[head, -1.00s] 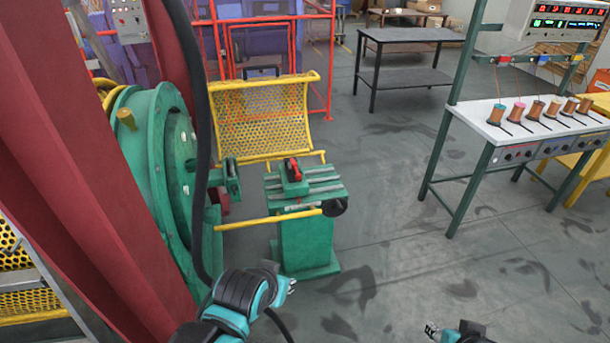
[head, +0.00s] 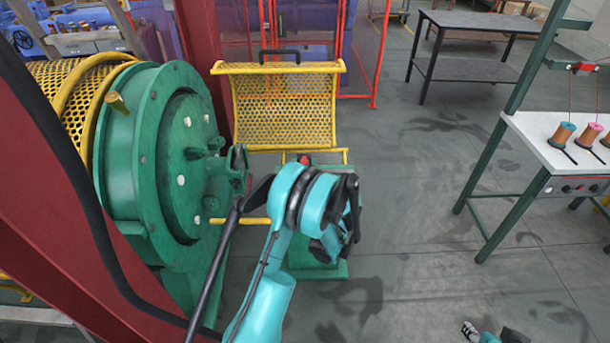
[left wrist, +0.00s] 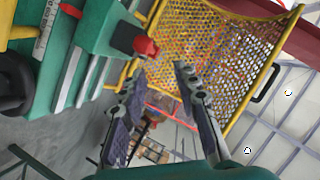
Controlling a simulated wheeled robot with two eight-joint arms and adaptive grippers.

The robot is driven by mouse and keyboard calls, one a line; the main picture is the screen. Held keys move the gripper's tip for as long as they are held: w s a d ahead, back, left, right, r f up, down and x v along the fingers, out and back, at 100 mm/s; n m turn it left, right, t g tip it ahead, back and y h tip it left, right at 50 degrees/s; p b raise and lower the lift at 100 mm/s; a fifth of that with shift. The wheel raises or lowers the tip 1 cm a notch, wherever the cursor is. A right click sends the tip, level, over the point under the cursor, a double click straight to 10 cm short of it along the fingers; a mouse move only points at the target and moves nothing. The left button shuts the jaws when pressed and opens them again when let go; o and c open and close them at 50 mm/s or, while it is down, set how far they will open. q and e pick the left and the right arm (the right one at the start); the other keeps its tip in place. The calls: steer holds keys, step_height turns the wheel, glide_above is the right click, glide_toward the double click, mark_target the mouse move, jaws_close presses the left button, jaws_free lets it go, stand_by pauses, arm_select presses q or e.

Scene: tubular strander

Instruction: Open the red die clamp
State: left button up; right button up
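The red die clamp (left wrist: 146,46) shows in the left wrist view as a red end on a green block (left wrist: 102,25). In the head view only a small red bit of the clamp (head: 305,160) shows above my left arm, which hides the rest. My left gripper (left wrist: 160,70) is open, its two fingers apart with nothing between them. The red end lies just beyond the fingertips, nearer the left finger, and seems not touched. My right gripper (head: 470,330) is at the bottom edge of the head view, too small to judge.
The green strander drum (head: 160,150) with a round plate stands to the left. A yellow perforated guard (head: 283,110) is raised behind the clamp. A red post (head: 70,200) and a bobbin table (head: 545,140) flank the area.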

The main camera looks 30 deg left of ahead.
arm_select(q)
steer(key=shift+y, duration=0.7)
steer(key=w+a+f, duration=0.1)
steer(key=a, duration=0.1)
steer(key=w+a+f+b, duration=0.1)
steer(key=w+a+f, duration=0.1)
steer(key=w+a+f+b, duration=0.1)
steer(key=a+f, duration=0.1)
steer(key=shift+w+a+f, duration=0.15)
steer(key=shift+w+f, duration=0.1)
steer(key=shift+w, duration=0.15)
steer(key=shift+w+a, duration=0.35)
steer(key=shift+c, duration=0.4)
jaws_close()
